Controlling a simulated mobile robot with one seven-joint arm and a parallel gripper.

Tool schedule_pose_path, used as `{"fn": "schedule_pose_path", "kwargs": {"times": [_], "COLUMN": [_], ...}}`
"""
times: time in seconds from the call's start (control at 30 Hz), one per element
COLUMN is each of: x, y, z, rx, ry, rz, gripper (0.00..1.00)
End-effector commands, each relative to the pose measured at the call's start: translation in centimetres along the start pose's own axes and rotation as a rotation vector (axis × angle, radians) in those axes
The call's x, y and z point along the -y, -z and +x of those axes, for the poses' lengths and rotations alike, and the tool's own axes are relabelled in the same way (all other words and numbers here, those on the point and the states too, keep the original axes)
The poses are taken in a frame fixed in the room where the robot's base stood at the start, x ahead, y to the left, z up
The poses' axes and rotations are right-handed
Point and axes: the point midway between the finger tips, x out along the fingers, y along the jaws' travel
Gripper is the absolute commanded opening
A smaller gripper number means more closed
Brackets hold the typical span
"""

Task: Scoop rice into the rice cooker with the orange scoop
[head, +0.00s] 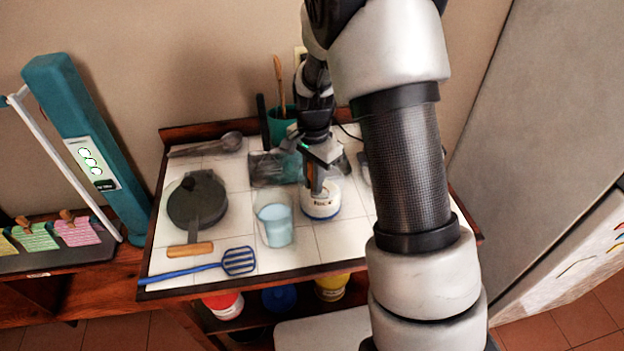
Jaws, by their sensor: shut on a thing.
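My gripper (319,168) points down over a white container (322,211) with a dark-lettered label and a blue band, near the middle of the tiled counter. It is shut on the orange scoop (315,186), of which a small orange part shows between the fingers and the container. The scoop's lower end is hidden, so I cannot tell whether it is in the rice. A pale object (363,168) on the right is mostly hidden behind my arm; I cannot tell whether it is the rice cooker.
A light blue cup (275,224) stands just left of the container. A dark lidded pan (196,202), a blue slotted spatula (238,261), a ladle (231,141) and a clear box (272,169) take up the left and back. A teal utensil pot (281,124) stands behind.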

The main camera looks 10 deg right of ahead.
Motion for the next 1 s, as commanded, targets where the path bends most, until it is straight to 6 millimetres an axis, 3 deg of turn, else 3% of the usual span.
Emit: {"fn": "schedule_pose_path", "kwargs": {"times": [0.13, 0.27, 1.0], "x": [0.0, 0.0, 0.0], "y": [0.4, 1.7, 1.2], "z": [1.6, 1.2, -6.0], "rx": [0.000, -0.001, -0.001], "ry": [0.000, 0.001, 0.001], "rz": [0.000, 0.003, 0.001], "gripper": [0.00, 0.00, 0.00]}}
